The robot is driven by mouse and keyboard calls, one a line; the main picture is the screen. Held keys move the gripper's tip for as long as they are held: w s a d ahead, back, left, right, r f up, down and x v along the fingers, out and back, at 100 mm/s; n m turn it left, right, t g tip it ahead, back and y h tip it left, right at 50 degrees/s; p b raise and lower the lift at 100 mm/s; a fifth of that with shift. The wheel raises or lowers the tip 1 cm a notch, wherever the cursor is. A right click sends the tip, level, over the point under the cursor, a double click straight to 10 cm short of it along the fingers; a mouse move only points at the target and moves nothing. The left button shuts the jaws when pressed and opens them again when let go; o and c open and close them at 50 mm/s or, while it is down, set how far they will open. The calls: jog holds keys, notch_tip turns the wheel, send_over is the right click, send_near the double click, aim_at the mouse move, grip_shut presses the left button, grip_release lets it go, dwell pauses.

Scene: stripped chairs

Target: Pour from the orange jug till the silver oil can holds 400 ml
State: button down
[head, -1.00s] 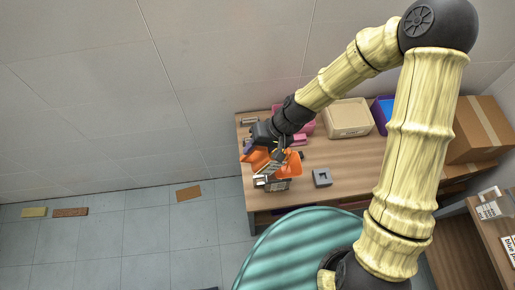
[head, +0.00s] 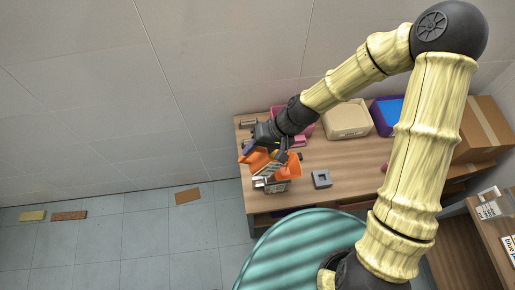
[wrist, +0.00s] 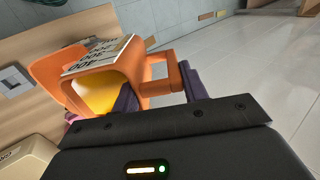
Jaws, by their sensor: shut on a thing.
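The orange jug (head: 289,168) is tilted over the near left part of the workbench. In the wrist view the jug (wrist: 140,62) shows yellow liquid inside. My gripper (head: 272,142) is shut on the jug's handle; its dark fingers (wrist: 160,88) sit either side of the handle in the wrist view. The silver oil can (head: 276,187) stands on the bench just below the jug, partly hidden by it. Its white scale strip (wrist: 98,54) with numbers such as 400, 300 and 200 shows beyond the jug. The can's liquid level and any stream are not visible.
A grey block with a square hole (head: 321,179) lies right of the can. A beige box (head: 347,119), a purple bin with blue inside (head: 388,116) and a cardboard box (head: 482,125) stand along the back. A teal rounded surface (head: 305,250) is in front.

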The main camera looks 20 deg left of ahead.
jog(key=shift+w+d+r+g+y+b, duration=0.2)
jog(key=shift+d+g+y+b, duration=0.15)
jog(key=shift+y, duration=0.25)
jog(key=shift+w+d+r+g+y+b, duration=0.1)
jog(key=shift+d+r+g+y, duration=0.1)
jog(key=shift+g+y, duration=0.35)
dwell(2.2)
jog(key=shift+w+d+f+g+y+b, duration=0.1)
jog(key=shift+w+d+g+y+b, duration=0.3)
jog(key=shift+y, duration=0.35)
jog(key=shift+w+d+f+g+y+b, duration=0.1)
jog(key=shift+w+d+g+y+b, duration=0.1)
jog(key=shift+d+g+y+b, duration=0.35)
dwell(3.4)
